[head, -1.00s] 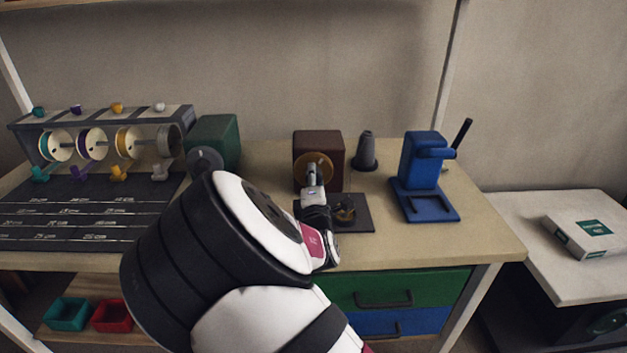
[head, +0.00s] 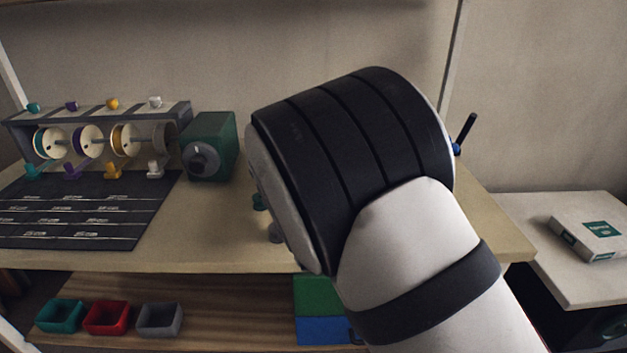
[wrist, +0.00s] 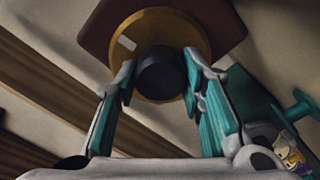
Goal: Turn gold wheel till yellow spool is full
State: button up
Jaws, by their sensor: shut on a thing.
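The gold wheel (wrist: 195,30) shows in the wrist view on the front of a dark red-brown box (wrist: 97,30). It has a pale mark and a dark round knob (wrist: 160,75) at its middle. My gripper (wrist: 160,82), with teal-lined fingers, is shut on this knob, one finger on each side. In the head view my arm hides the wheel, its box and my gripper. The yellow spool (head: 124,140) sits third from the left in the spool rack, a gold band showing at its edge. I cannot tell how full it is.
A green box (head: 212,135) with a grey dial stands between the rack (head: 20,121) and my arm. A dark marked mat (head: 75,212) lies before the rack. Teal (head: 60,316), red (head: 106,318) and grey (head: 160,320) bins sit on the lower shelf.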

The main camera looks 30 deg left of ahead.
jog(key=m+b, duration=0.2)
jog(key=m, duration=0.1)
jog(key=shift+w+f+m+b, duration=0.1)
jog(key=shift+f+m+b, duration=0.05)
jog(key=shift+m+b, duration=0.2)
jog(key=m+b, duration=0.3)
jog(key=shift+m, duration=0.35)
jog(key=m+b, duration=0.3)
jog(key=b, duration=0.1)
jog(key=shift+d, duration=0.1)
jog(key=m+b, duration=0.3)
jog(key=shift+m, duration=0.3)
jog(key=shift+b, duration=0.3)
jog(key=o, duration=1.1)
jog(key=shift+o, duration=0.2)
jog(key=v, duration=1.2)
